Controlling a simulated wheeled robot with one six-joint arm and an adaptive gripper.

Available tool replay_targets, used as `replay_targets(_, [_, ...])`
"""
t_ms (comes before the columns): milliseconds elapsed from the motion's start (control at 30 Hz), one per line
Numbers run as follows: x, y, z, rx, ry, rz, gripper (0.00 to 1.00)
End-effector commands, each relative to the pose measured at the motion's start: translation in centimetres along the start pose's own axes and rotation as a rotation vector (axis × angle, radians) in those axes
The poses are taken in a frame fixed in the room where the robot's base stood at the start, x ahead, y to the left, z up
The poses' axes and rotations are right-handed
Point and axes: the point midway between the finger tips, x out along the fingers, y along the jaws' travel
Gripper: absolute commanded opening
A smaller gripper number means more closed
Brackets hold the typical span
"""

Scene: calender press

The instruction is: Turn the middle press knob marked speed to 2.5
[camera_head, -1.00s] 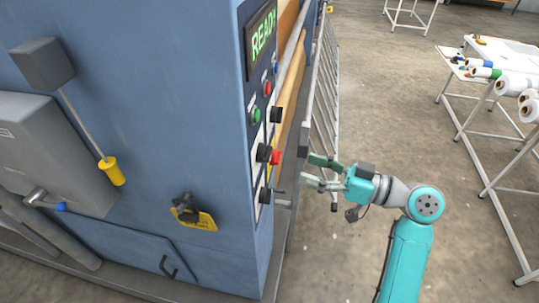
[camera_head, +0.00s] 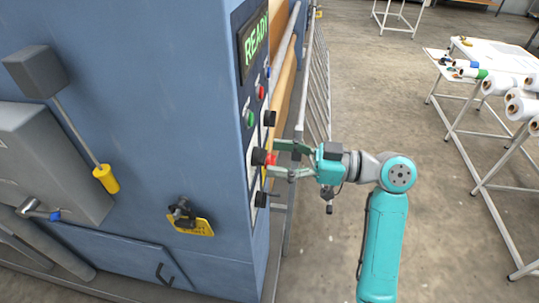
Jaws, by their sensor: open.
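The press is a large blue machine with a narrow control panel (camera_head: 250,140) on its right-hand face, seen at a steep angle. Three black knobs stick out of the panel: an upper one (camera_head: 269,118), a middle one (camera_head: 259,156) and a lower one (camera_head: 261,199). Their markings and settings are too small to read. A red button (camera_head: 271,159) shows just right of the middle knob. My gripper (camera_head: 273,157) is open, its fingers pointing left at the panel, level with the middle knob and red button. Whether a fingertip touches either, I cannot tell.
A lit display (camera_head: 254,40) reads READY above green (camera_head: 251,118) and red (camera_head: 260,91) buttons. A metal guard rail (camera_head: 316,85) stands behind my gripper. A yellow-handled lever (camera_head: 105,178) hangs on the press's front. Tables with rolls (camera_head: 500,84) stand right, with clear floor between.

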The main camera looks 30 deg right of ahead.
Motion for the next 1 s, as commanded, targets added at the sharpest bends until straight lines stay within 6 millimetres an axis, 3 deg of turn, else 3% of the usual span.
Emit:
replay_targets(200, [1.9,0.0,0.0,0.000,0.000,0.000,0.67])
replay_targets(567, [2.3,0.0,0.0,0.000,0.000,0.000,0.67])
replay_targets(800, [2.3,0.0,0.0,0.000,0.000,0.001,0.10])
replay_targets(1000, [2.3,0.0,0.0,0.005,0.000,0.001,0.07])
